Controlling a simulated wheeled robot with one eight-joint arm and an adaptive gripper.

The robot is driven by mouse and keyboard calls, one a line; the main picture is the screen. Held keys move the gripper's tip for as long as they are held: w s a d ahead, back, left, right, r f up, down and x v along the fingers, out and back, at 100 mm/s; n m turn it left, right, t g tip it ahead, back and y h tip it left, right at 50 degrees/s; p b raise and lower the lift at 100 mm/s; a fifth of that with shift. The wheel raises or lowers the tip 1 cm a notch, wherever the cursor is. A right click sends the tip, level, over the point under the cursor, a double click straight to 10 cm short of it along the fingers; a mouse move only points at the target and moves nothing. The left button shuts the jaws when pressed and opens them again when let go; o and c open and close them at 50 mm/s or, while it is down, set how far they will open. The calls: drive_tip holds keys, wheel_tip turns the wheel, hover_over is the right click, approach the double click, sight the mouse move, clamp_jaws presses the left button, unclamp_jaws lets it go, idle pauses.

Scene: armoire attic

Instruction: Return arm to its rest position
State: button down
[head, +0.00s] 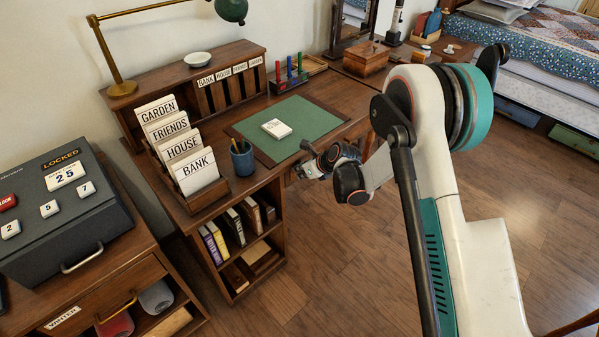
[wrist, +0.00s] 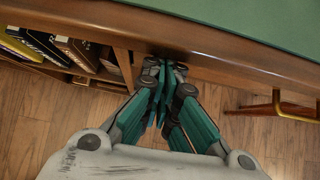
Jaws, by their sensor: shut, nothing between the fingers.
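My arm reaches across the right side of the head view, over the floor in front of the desk (head: 262,172). My gripper (head: 308,158) is at the desk's front edge, partly hidden by my wrist links. In the wrist view my gripper (wrist: 165,72) has its teal fingers closed together with nothing between them. The fingertips are close to the desk's wooden front edge (wrist: 230,62); I cannot tell if they touch it.
A green mat (head: 305,118) with a small white card stack (head: 277,128) lies on the desk. A pencil cup (head: 242,158) and a labelled card rack (head: 180,150) stand left. Open floor (head: 330,270) lies in front.

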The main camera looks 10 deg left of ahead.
drive_tip(key=s+d+r+n+h, duration=0.1)
drive_tip(key=s+d+r+n, duration=0.35)
drive_tip(key=d+r, duration=0.4)
drive_tip(key=s+d+r+n+t+h, duration=0.1)
drive_tip(key=s+d+r+n, duration=0.4)
drive_tip(key=r, duration=0.6)
drive_tip(key=s+d+r+n+h, duration=0.1)
drive_tip(key=s+d+r+n, duration=0.2)
drive_tip(key=s+d+r, duration=0.5)
drive_tip(key=s+d+r+n+h, duration=0.1)
drive_tip(key=s+d+n, duration=0.2)
drive_tip(key=s, duration=0.4)
drive_tip(key=s+d+r+n+h, duration=0.1)
drive_tip(key=s+d+n, duration=0.3)
drive_tip(key=s, duration=0.3)
drive_tip(key=s+d+r+n+t+h, duration=0.1)
drive_tip(key=s+d+n, duration=0.3)
drive_tip(key=s+n, duration=0.2)
drive_tip(key=shift+s+r+h, duration=0.4)
drive_tip(key=shift+s, duration=0.05)
